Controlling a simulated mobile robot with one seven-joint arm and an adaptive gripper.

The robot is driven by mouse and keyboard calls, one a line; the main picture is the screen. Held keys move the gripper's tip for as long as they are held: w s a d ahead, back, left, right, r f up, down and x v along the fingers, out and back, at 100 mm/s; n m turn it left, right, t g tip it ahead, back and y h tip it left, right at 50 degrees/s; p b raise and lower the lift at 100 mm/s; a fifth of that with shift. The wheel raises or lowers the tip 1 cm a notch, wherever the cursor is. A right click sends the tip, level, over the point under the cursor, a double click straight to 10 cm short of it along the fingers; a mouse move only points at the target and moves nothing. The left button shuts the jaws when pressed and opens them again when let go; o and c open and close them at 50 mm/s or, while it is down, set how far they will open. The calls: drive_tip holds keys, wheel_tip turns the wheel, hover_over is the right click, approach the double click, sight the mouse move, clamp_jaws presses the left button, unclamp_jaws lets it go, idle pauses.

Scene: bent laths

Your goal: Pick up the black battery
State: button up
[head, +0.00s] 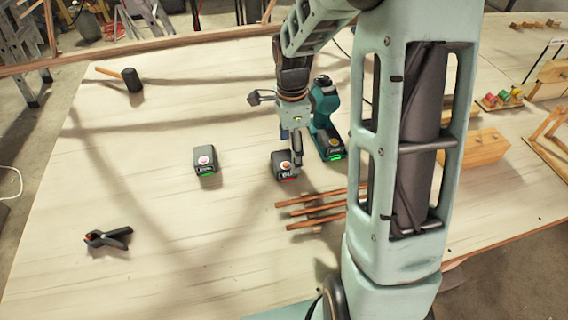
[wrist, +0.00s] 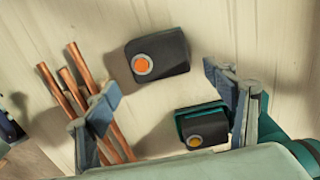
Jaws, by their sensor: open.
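A black battery (head: 284,168) with an orange round mark and a red light lies on the table under my gripper (head: 293,146). It also shows in the wrist view (wrist: 172,49), lying ahead of and between the fingertips. My gripper is open and empty, its fingers wide apart in the wrist view (wrist: 161,80). Another black battery (head: 206,157), with a pale round mark and a green light, lies further left. A third black battery (head: 331,145), with a green light, sits at the foot of a teal tool (head: 324,100); it also shows in the wrist view (wrist: 204,127).
Several thin brown laths (head: 318,208) lie just right of and nearer than the red-lit battery; they pass by the left finger in the wrist view (wrist: 85,85). A clamp (head: 108,238) and a mallet (head: 131,80) lie at the left. The table's left middle is mostly clear.

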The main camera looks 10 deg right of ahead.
sight(288, 158)
drive_tip(key=f, duration=0.4)
drive_tip(key=shift+w+a+f, duration=0.15)
drive_tip(key=shift+a+f, duration=0.05)
drive_tip(key=shift+a, duration=0.05)
drive_tip(key=c, duration=1.5)
drive_tip(key=shift+c, duration=0.3)
drive_tip(key=shift+r+p, duration=0.15)
drive_tip(key=shift+p, duration=0.15)
